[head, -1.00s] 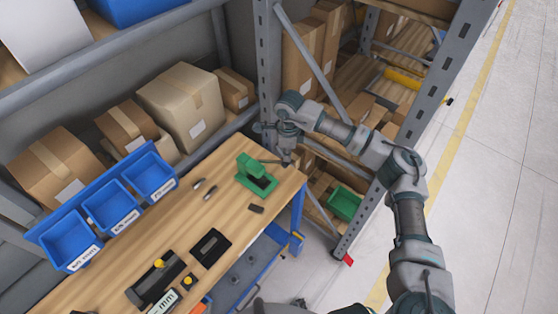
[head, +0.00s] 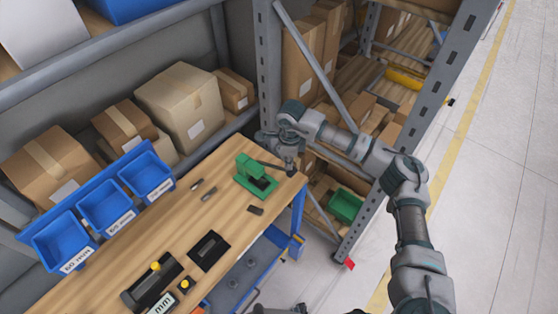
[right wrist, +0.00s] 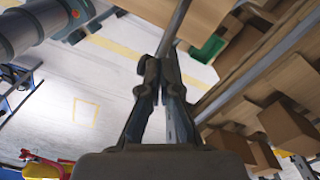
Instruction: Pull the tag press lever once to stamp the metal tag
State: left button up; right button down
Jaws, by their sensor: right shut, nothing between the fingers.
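The green tag press (head: 246,172) stands near the right end of the wooden workbench. Its thin dark lever sticks out to the right, sloping slightly down toward my right gripper (head: 291,171). The right gripper is shut and empty, at the lever's outer end; I cannot tell whether they touch. In the right wrist view its fingers (right wrist: 161,65) are together, pointing away, and the press is not recognizable there. A small dark piece (head: 255,210) lies in front of the press. I cannot make out the metal tag for certain.
Two small grey pieces (head: 204,189) lie left of the press. Blue bins (head: 105,208) line the bench's back edge. A black tray (head: 208,250) lies nearer. A grey rack post (head: 268,70) stands close behind my right gripper. The floor at right is clear.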

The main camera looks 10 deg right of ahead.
aim_at(292, 174)
jog(key=shift+f, duration=0.15)
jog(key=shift+s+d+f+b, duration=0.2)
jog(key=shift+f+b, duration=0.25)
jog(key=shift+f, duration=0.2)
jog(key=shift+s+d+f+b, duration=0.15)
jog(key=shift+f+b, duration=0.25)
jog(key=shift+f, duration=0.3)
jog(key=shift+s+d+f+b, duration=0.1)
jog(key=shift+s+f+b, duration=0.15)
jog(key=shift+f+b, duration=0.55)
notch_tip(292, 174, up, 13)
jog(key=p, duration=0.7)
dwell(0.5)
dwell(0.3)
